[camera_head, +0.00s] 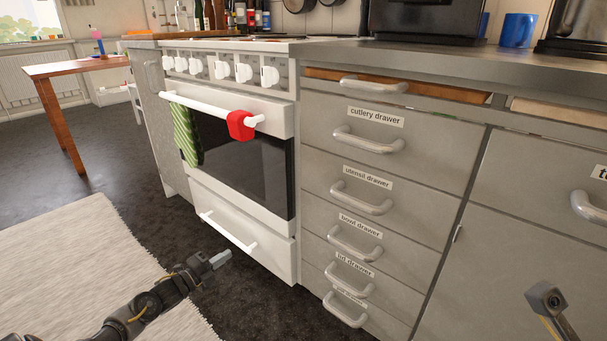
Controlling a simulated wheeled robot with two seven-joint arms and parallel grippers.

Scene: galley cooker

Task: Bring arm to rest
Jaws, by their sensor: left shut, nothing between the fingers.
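My left gripper (219,259) is low at the left, over the dark floor in front of the cooker. Its fingers are shut and hold nothing. It is apart from the cooker's lower drawer handle (228,232). My right arm shows at the bottom right, ending near the picture's lower edge in front of the grey cabinet; its fingers cannot be made out, so its jaw state is unclear. The white cooker (255,105) has its oven door shut, with a green striped towel (187,134) and a red cloth (241,125) on the door handle.
Grey drawers (375,165) with bar handles stand right of the cooker and look shut. A blue mug (517,30) stands on the counter (440,58). A wooden table (75,67) is at the back left. A pale rug (70,255) lies on open floor at left.

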